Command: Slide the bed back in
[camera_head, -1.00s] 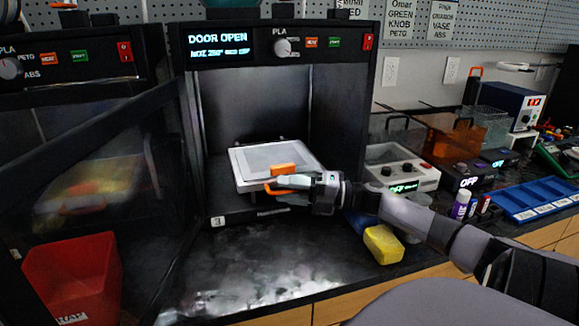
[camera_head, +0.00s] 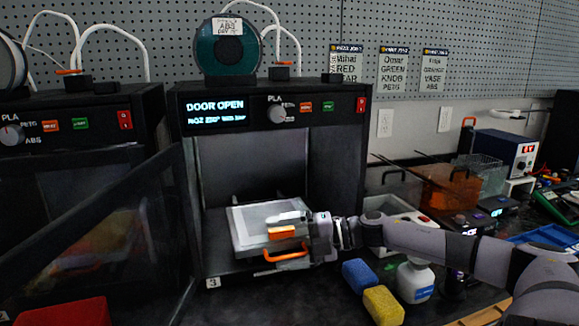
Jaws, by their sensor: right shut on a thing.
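The printer (camera_head: 345,110) has its door (camera_head: 110,240) swung open to the left, and its display reads "DOOR OPEN". The bed (camera_head: 243,214) is a pale plate inside the chamber, with its front edge near the opening. An orange handle (camera_head: 287,260) is at the bed's front. My right gripper (camera_head: 292,232) comes in from the right and is shut at the bed's front, by the orange block and handle. Its fingers partly cover what it grips. My left gripper is not in view.
Blue (camera_head: 359,273) and yellow (camera_head: 383,305) sponges and a white bottle (camera_head: 414,280) stand on the counter below my right arm. A red bin (camera_head: 65,313) is at the lower left. A second printer (camera_head: 75,125) stands at the left.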

